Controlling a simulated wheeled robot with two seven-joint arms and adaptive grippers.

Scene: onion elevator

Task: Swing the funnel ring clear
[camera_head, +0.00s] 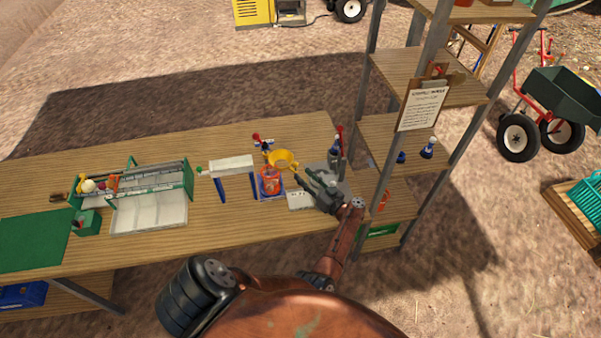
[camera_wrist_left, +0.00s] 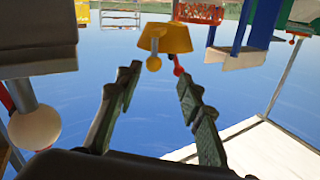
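The yellow funnel ring (camera_head: 283,157) stands out beside an orange-red container (camera_head: 271,181) on the table, partly above it. A short yellow handle on the ring points toward my left gripper (camera_head: 307,178). The left wrist view, which looks upside down, shows the yellow funnel (camera_wrist_left: 168,38) with a round yellow knob (camera_wrist_left: 153,63) ahead of my open left fingers (camera_wrist_left: 159,78). The fingers are apart with nothing between them. The knob appears beyond the fingertips, apart from them. A red ball (camera_wrist_left: 178,70) shows near the knob. My right gripper is out of view.
A white bridge-like piece (camera_head: 232,164) stands left of the orange-red container. A green-ended rack (camera_head: 187,178) and pale tray (camera_head: 150,218) lie farther left. A shelf unit (camera_head: 440,75) with metal posts stands close on the right. Bare tabletop (camera_head: 235,235) shows in front.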

